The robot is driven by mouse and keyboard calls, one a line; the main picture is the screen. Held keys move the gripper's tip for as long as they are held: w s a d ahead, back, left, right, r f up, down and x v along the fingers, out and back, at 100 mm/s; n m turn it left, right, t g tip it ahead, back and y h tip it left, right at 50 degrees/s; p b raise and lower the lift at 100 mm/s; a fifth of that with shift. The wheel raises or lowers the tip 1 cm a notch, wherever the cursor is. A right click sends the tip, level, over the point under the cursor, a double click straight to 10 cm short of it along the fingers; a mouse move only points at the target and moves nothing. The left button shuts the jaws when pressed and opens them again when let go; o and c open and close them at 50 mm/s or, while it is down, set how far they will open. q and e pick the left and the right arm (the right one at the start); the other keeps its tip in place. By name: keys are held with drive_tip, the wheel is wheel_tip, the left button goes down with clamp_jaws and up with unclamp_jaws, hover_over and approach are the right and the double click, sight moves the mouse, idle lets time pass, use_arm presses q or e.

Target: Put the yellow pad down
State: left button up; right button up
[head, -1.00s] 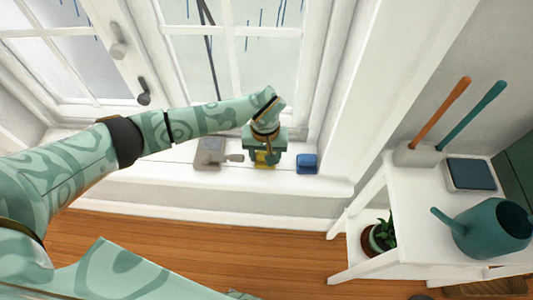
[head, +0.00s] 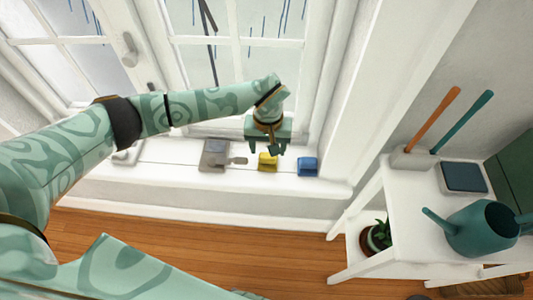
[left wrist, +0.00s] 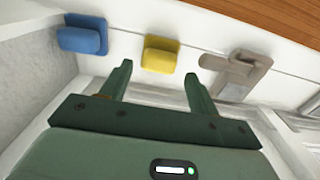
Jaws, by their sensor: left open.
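The yellow pad (head: 267,162) rests on the white window sill (head: 150,178). It also shows in the left wrist view (left wrist: 160,54), just beyond the fingertips. My left gripper (head: 267,150) is open and empty, a little above the pad and apart from it. In the left wrist view, its two green fingers (left wrist: 157,70) are spread wide with nothing between them. My right gripper is not in view.
A blue pad (head: 307,167) lies right of the yellow pad on the sill, and a grey handled block (head: 215,155) lies left of it. Window panes rise behind. A white shelf (head: 400,195) at right holds a teal watering can (head: 480,228).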

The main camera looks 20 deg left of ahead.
sight(268, 156)
use_arm(q)
wheel_tip(268, 156, up, 7)
drive_tip(key=p, duration=0.2)
drive_tip(key=shift+f, duration=0.2)
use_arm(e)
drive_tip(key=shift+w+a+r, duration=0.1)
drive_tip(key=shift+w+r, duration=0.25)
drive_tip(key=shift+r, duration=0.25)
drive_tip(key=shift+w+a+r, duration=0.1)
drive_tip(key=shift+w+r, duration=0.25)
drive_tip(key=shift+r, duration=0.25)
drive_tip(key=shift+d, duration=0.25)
